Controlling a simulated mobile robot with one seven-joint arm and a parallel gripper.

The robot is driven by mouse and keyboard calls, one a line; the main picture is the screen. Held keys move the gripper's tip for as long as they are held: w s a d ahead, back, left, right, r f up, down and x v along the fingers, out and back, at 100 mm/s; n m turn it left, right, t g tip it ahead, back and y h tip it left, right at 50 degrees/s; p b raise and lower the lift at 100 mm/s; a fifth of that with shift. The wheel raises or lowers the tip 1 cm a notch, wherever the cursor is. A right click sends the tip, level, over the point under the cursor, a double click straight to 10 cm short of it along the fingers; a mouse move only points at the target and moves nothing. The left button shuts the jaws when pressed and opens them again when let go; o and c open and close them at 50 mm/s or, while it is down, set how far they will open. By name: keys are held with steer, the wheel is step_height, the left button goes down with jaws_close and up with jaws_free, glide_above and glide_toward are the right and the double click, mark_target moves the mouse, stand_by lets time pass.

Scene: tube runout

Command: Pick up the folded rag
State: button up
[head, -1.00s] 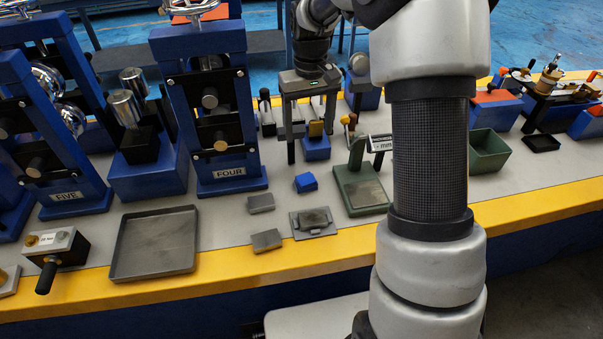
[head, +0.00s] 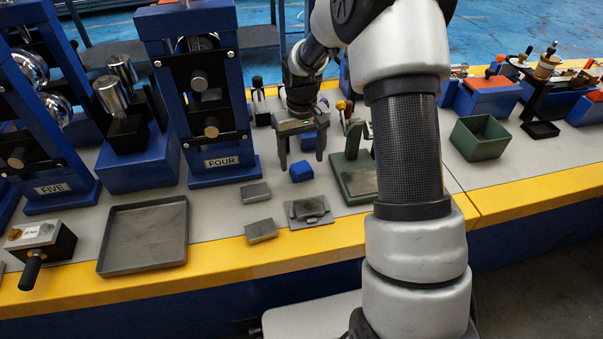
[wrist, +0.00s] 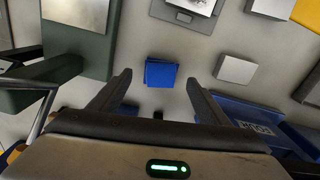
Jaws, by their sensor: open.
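The folded rag (head: 301,171) is a small bright blue folded piece lying on the grey bench top. My gripper (head: 301,170) is open and empty, pointing down above the bench, with its fingers around the rag's position in the head view. In the wrist view the rag (wrist: 160,73) lies just beyond and between the two fingertips of my gripper (wrist: 160,78). The fingers appear above the rag and apart from it. Nothing hides the rag in the wrist view.
A green stand with a grey plate (head: 360,183) stands to the right of the rag. Grey blocks (head: 256,192) and a grey plate (head: 308,220) lie left and in front. The blue machine marked FOUR (head: 205,120) stands left, and an empty grey tray (head: 181,262) lies front left.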

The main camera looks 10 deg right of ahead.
mark_target(302, 167)
step_height(302, 167, down, 3)
steer(key=shift+r, duration=0.2)
steer(key=c, duration=1.1)
steer(key=shift+r+p, duration=1.25)
steer(key=shift+r, duration=3.8)
steer(key=shift+c, duration=0.2)
